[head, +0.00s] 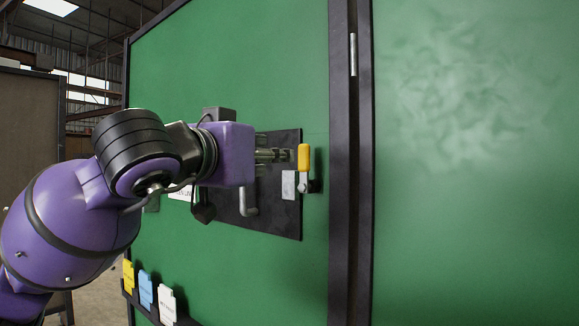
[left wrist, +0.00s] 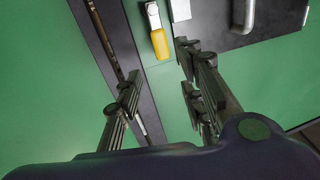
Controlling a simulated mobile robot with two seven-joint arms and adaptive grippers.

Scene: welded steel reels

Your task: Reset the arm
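My left arm comes in from the left in the head view, with its left gripper (head: 285,155) in front of a black plate on a green panel. In the left wrist view the fingers of the left gripper (left wrist: 160,100) are spread apart with nothing between them. A yellow-handled latch (head: 304,157) sits just right of the fingers in the head view. It also shows in the left wrist view (left wrist: 159,43), ahead of the gap between the fingers; I cannot tell whether they touch it. My right gripper is in neither view.
The green panel (head: 230,60) carries the black plate (head: 278,215) with a grey bar handle (head: 248,200). A dark upright frame (head: 344,200) stands right of it, with another green panel (head: 470,220) beyond. Yellow, blue and white cards (head: 146,290) sit in a holder low down.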

